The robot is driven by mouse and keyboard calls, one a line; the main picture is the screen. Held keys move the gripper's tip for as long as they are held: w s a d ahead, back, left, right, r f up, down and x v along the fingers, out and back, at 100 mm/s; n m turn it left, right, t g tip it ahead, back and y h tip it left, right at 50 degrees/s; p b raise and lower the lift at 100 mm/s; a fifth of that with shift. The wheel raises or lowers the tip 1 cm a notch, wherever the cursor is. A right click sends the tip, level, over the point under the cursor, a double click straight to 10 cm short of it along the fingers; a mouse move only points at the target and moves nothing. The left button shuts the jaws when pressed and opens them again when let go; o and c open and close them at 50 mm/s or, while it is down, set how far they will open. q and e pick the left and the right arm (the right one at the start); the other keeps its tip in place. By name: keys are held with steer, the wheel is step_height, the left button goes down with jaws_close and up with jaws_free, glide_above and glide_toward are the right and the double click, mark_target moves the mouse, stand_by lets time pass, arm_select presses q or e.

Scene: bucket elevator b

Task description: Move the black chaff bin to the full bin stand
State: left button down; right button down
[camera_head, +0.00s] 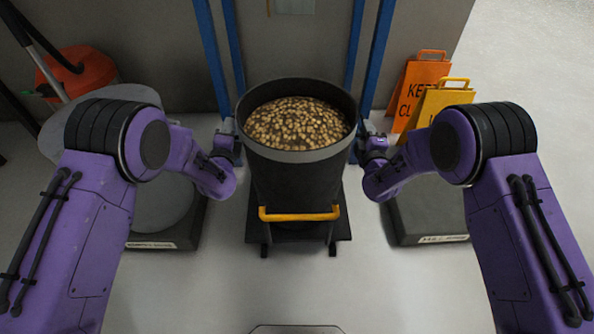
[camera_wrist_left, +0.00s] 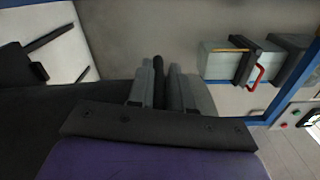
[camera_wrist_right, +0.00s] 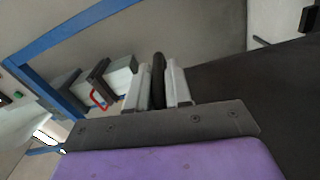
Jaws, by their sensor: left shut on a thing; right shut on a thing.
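The black chaff bin (camera_head: 300,180) stands upright in the middle of the head view, filled near the rim with tan chaff pieces (camera_head: 296,124). My left gripper (camera_head: 230,137) is at its left side and my right gripper (camera_head: 366,137) at its right side, both just below rim height. In the left wrist view my left gripper (camera_wrist_left: 167,84) is shut around a dark handle of the bin. In the right wrist view my right gripper (camera_wrist_right: 160,82) is shut around the opposite dark handle. Which platform is the full bin stand cannot be told; the labels are unreadable.
A dark base with a yellow bar (camera_head: 300,214) is under and before the bin. A low dark platform (camera_head: 425,212) is at right; another (camera_head: 165,236) at left carries a grey round container (camera_head: 165,205).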

arm_select(q)
steer(key=shift+s+f, duration=0.1)
steer(key=shift+f, duration=0.15)
arm_select(e)
steer(key=shift+w+d+r, duration=0.1)
steer(key=shift+r, duration=0.1)
stand_by(0.4)
